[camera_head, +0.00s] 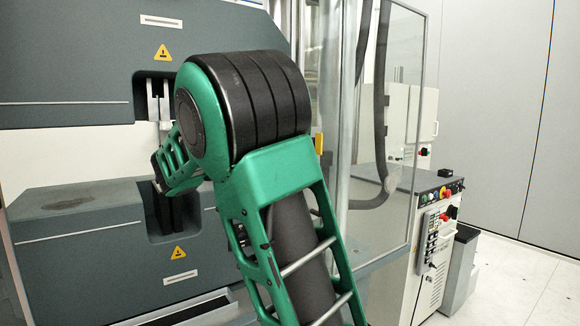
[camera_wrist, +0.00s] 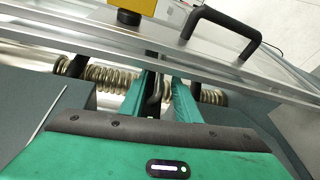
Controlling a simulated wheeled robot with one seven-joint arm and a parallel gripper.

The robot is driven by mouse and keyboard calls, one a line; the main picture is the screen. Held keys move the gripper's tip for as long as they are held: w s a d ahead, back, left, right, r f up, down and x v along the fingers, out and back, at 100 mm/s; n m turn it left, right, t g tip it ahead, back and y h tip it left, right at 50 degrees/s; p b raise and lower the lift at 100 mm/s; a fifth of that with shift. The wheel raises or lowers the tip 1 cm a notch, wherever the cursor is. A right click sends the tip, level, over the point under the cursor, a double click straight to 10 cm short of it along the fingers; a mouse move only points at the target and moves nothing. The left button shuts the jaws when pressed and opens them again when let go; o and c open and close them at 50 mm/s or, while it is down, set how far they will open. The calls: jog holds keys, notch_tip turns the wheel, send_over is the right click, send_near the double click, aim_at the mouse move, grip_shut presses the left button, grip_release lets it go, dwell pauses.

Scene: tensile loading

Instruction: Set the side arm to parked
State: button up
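In the wrist view, my gripper (camera_wrist: 159,84) has two green fingers reaching forward with a narrow gap between them. A dark upright piece (camera_wrist: 153,98) shows in that gap; whether the fingers touch it is unclear. A coiled metal spring (camera_wrist: 105,77) lies crosswise behind the fingers. In the head view, my green arm reaches toward the recess of the grey testing machine (camera_head: 65,50), and my fingertips are hidden. I cannot clearly make out which part is the side arm, or its setting.
A clear guard door (camera_head: 400,130) stands right of my arm. The wrist view shows a metal rail (camera_wrist: 100,37), a black handle (camera_wrist: 222,33) and a yellow block (camera_wrist: 130,5) beyond the fingers. A control cabinet (camera_head: 436,240) stands at right, with open floor (camera_head: 525,275) beyond it.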

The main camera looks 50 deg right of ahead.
jog(key=shift+w+d+f, duration=0.1)
jog(key=shift+d+f, duration=0.1)
jog(key=shift+d, duration=1)
jog(key=shift+d+f, duration=0.2)
jog(key=shift+d, duration=0.95)
grip_shut()
jog(key=shift+a, duration=0.1)
